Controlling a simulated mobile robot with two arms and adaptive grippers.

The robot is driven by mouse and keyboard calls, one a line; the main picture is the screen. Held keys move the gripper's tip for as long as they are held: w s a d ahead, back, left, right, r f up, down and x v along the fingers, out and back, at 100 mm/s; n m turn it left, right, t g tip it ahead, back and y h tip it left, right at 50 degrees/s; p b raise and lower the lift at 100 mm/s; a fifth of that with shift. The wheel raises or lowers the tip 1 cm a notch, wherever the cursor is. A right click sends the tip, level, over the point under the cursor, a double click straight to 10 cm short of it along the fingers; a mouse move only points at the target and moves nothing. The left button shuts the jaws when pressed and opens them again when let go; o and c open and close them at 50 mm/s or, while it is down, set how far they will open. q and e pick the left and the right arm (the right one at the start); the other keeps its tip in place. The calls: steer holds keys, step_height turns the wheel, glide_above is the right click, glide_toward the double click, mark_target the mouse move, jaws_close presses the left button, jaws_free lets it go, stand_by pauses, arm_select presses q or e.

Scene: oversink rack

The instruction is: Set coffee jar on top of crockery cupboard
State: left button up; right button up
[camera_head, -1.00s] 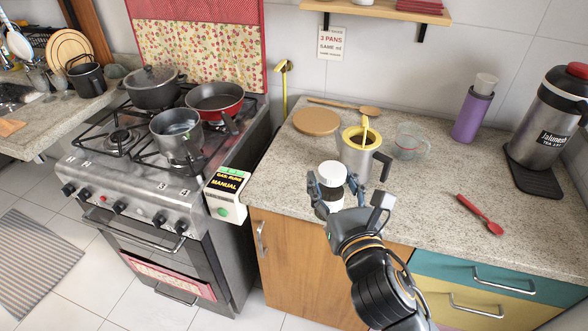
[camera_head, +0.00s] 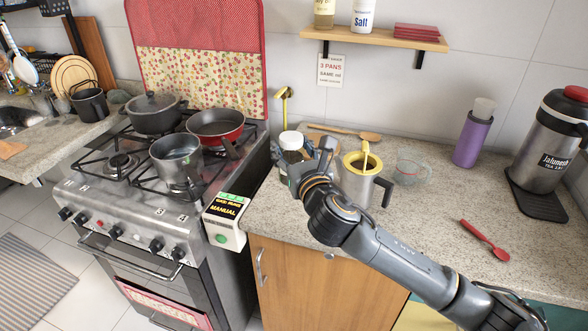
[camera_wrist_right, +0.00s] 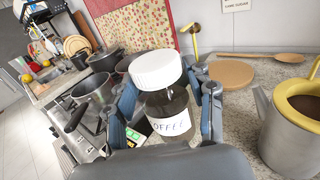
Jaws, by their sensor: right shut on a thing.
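The coffee jar (camera_head: 293,148) has a white lid, dark contents and a white label reading "COFFEE" in the right wrist view (camera_wrist_right: 170,108). My right gripper (camera_head: 298,168) is shut on it, with its fingers on both sides of the jar in the wrist view. The jar is upright at the left end of the counter, near the stove; I cannot tell whether it touches the counter. The wooden-door cupboard (camera_head: 318,285) under the granite counter (camera_head: 420,205) may be the crockery cupboard. My left gripper is not in view.
A steel pitcher with yellow rim (camera_head: 358,187) stands right of the gripper. A round wooden board (camera_wrist_right: 230,74) lies behind the jar. The stove (camera_head: 130,205) with several pots is left. A red spoon (camera_head: 485,240) and purple bottle (camera_head: 472,135) are right.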

steer(key=shift+w+d+f+b, duration=0.1)
steer(key=shift+w+f+b, duration=0.15)
steer(key=shift+w+f, duration=1.05)
steer(key=shift+w+d+f+b, duration=0.15)
steer(key=shift+w+f, duration=0.7)
steer(key=shift+f, duration=1)
steer(key=shift+w+a+f+b, duration=0.1)
steer(key=shift+w+f+b, duration=0.2)
steer(key=shift+w+f, duration=1)
steer(key=shift+s+f, duration=0.3)
steer(key=shift+f, duration=0.15)
steer(key=o, duration=1.5)
steer(key=shift+c, duration=0.2)
